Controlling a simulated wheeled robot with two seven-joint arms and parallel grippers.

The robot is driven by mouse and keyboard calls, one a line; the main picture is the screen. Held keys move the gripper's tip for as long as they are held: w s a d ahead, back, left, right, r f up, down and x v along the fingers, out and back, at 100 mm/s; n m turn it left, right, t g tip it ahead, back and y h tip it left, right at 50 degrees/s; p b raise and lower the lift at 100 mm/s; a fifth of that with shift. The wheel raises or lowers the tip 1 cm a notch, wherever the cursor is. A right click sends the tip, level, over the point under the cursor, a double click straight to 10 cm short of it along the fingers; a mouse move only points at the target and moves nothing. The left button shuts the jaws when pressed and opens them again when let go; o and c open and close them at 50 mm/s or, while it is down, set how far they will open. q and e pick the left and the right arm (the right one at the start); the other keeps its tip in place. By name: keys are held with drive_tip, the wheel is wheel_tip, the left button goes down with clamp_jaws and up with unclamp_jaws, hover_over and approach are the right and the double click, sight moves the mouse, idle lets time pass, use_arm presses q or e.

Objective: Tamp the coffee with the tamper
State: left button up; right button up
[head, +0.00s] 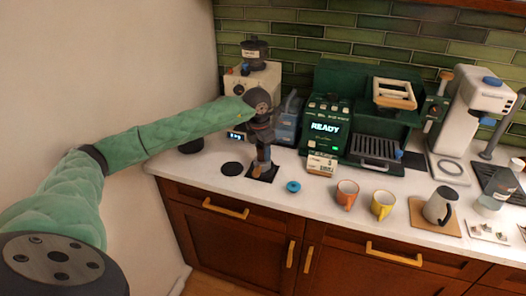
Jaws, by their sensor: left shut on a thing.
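My left gripper (262,150) points down over a small black mat (262,173) near the counter's front edge. It is shut on a slim thing with a brown part, which looks like the tamper (262,164). The gripper covers most of it, and its lower end is close to the mat. I cannot make out the coffee or the basket there. A small blue round piece (293,187) lies on the counter to the right of the mat. My right gripper is not in view.
A grinder (254,82) stands behind my gripper. A green espresso machine (330,108) reading READY is to the right. An orange cup (346,194), a yellow cup (382,204) and a grey pitcher (439,206) stand along the front. A black disc (232,168) lies left of the mat.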

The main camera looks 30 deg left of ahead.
use_arm(q)
drive_tip(key=shift+f, duration=0.3)
idle(0.7)
drive_tip(key=shift+r, duration=0.1)
drive_tip(key=shift+r+p, duration=0.7)
drive_tip(key=shift+r, duration=2.8)
